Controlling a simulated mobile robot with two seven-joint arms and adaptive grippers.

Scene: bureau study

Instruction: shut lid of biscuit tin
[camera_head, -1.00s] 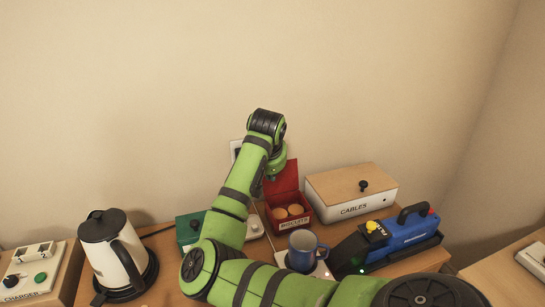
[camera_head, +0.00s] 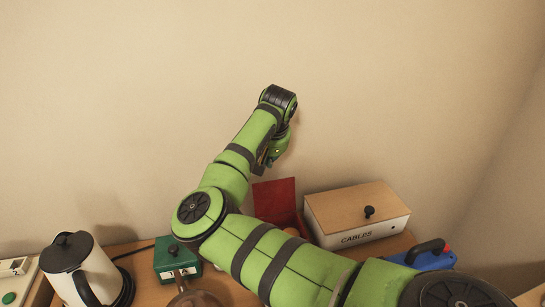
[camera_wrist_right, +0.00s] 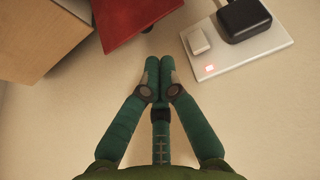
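The red lid of the biscuit tin (camera_head: 276,198) stands open and upright near the wall in the head view. My right arm hides most of the tin's body and the biscuits. In the right wrist view the red lid (camera_wrist_right: 128,18) shows at the top, just beyond my fingertips. My right gripper (camera_wrist_right: 159,72) has its two green fingers pressed together with nothing between them. It looks close to the lid but apart from it. In the head view my right gripper (camera_head: 268,160) is mostly hidden behind its wrist, above and behind the lid. My left gripper is not in view.
A wooden-topped cables box (camera_head: 345,207) stands right of the tin. A green box (camera_head: 176,262), a kettle (camera_head: 75,262) and a brown round object (camera_head: 196,299) are on the left. A wall socket plate (camera_wrist_right: 238,45) with a black plug is near the gripper.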

